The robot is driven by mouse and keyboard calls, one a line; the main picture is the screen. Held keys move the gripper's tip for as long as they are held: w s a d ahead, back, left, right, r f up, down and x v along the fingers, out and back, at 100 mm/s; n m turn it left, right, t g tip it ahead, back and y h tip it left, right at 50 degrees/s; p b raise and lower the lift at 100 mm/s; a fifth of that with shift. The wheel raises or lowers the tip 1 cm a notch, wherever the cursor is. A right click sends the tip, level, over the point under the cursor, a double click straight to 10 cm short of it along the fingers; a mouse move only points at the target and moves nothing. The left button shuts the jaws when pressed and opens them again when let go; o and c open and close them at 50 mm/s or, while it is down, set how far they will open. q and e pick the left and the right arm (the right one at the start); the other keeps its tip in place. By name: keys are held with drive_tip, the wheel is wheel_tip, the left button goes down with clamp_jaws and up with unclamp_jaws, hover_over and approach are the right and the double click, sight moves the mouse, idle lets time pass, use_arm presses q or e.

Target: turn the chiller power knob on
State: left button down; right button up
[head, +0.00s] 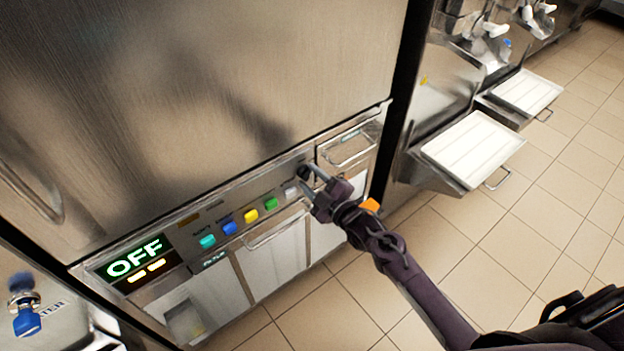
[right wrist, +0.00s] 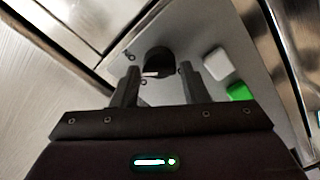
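The chiller power knob (right wrist: 158,62) is round and black with a pale mark, on the metal control panel in the right wrist view. In the head view the knob (head: 304,173) shows at the right end of the row of coloured buttons, partly hidden by my gripper. The chiller's display (head: 138,262) reads OFF in green-white letters. My right gripper (head: 312,178) is at the knob; its fingers stand apart. In the right wrist view the open right gripper (right wrist: 158,82) has one finger on each side of the knob, with gaps visible. My left gripper is not in view.
White (head: 291,192), green (head: 271,203), yellow (head: 251,215) and blue (head: 229,227) buttons line the panel beside the knob. A handle (head: 350,148) lies to its right. White trays (head: 473,148) stick out from machines at right. The tiled floor (head: 480,260) is clear.

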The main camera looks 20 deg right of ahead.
drive_tip(key=c, duration=0.6)
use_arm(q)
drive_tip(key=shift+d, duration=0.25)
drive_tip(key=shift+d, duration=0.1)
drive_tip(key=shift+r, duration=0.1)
use_arm(e)
drive_tip(key=shift+m, duration=0.3)
drive_tip(key=m+p, duration=0.2)
drive_tip(key=m, duration=0.3)
drive_tip(key=shift+m, duration=0.3)
use_arm(q)
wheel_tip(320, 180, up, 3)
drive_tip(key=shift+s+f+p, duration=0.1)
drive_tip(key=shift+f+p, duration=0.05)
drive_tip(key=shift+p, duration=0.3)
use_arm(e)
drive_tip(key=m, duration=0.4)
drive_tip(key=shift+d+f, duration=0.1)
